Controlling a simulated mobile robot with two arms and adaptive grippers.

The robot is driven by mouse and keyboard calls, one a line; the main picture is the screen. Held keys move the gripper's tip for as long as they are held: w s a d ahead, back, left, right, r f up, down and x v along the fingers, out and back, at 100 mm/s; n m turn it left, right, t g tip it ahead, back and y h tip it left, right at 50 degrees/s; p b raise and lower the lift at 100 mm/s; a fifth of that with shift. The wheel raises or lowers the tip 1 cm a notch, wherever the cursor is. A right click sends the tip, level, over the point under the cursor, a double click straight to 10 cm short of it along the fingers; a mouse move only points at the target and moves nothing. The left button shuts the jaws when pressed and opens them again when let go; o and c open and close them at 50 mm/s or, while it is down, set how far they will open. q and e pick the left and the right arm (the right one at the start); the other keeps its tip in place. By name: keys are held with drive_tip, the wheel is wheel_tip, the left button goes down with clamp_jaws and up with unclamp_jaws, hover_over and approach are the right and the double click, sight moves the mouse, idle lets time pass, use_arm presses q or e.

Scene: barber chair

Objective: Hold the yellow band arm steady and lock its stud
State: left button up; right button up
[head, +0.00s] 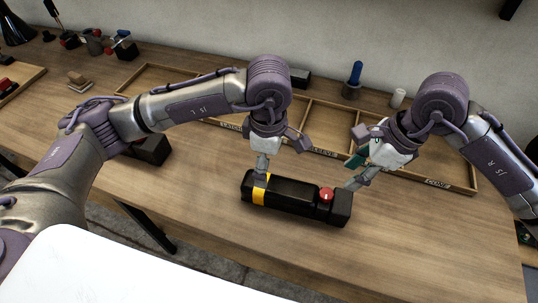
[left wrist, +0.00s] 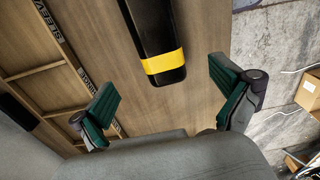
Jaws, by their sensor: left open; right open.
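The black arm with a yellow band (head: 290,201) lies on the bench in front of me. Its band (head: 260,190) is near the left end, and a red stud (head: 326,194) stands on top near the right end. My left gripper (head: 276,163) is open above the banded end. In the left wrist view, the banded end (left wrist: 163,62) shows ahead of my open left fingers (left wrist: 165,100), between their lines and apart from both. My right gripper (head: 355,172) is open, just behind the stud end. Whether its near finger touches the arm, I cannot tell.
A shallow wooden divided tray (head: 312,112) lies behind both grippers. A dark block (head: 150,150) sits to the left. A blue-handled tool (head: 355,75) and a white cylinder (head: 398,98) stand at the back. The bench front right of the arm is clear.

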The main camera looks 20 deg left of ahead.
sight(269, 190)
use_arm(q)
wheel_tip(269, 190, down, 12)
drive_tip(key=shift+f, duration=0.25)
idle(0.3)
drive_tip(key=c, duration=1.8)
